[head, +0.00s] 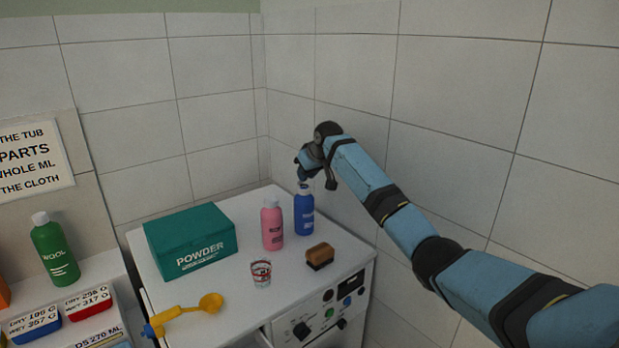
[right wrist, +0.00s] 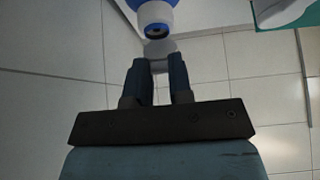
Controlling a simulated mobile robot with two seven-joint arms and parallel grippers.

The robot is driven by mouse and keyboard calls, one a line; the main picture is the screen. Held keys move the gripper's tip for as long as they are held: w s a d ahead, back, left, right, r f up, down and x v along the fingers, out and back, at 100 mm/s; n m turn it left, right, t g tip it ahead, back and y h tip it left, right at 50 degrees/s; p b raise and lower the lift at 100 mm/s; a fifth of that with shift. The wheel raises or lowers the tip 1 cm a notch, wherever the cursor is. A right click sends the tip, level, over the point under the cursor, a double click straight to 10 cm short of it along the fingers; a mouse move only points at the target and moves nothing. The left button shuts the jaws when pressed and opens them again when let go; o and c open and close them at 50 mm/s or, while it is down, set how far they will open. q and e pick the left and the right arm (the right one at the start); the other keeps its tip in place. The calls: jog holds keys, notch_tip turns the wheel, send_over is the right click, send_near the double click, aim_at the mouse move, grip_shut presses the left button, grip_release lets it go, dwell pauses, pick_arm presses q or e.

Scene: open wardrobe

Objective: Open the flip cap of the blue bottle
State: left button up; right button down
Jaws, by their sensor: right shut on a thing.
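The blue bottle (head: 304,214) stands upright on the white machine top, close to the tiled wall. My right gripper (head: 304,179) is just above its top, pointing down. In the right wrist view the bottle's blue and white top (right wrist: 155,14) shows at the upper edge, with a dark round opening in it. A pale grey-white flip cap (right wrist: 160,47) lies beside that opening, between the fingertips of my right gripper (right wrist: 159,66), which is shut on it. The cap looks swung away from the opening. My left gripper is not in view.
A pink bottle (head: 272,225) stands close left of the blue one. A brown brush (head: 320,256), a small glass (head: 261,273), a green powder box (head: 190,242) and a yellow scoop (head: 190,311) share the white top (head: 225,294). Tiled wall (head: 460,120) bounds the right.

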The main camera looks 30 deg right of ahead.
jog(key=g, duration=0.1)
jog(key=w+g, duration=0.1)
jog(key=g, duration=0.1)
jog(key=shift+w+a+r, duration=0.15)
jog(key=shift+w+r, duration=0.15)
jog(key=shift+w+g, duration=0.25)
jog(key=shift+g, duration=0.45)
jog(key=shift+w+r, duration=0.1)
jog(key=shift+w+g, duration=0.25)
jog(key=shift+g, duration=0.45)
jog(key=c, duration=1)
grip_release()
jog(key=shift+w, duration=0.1)
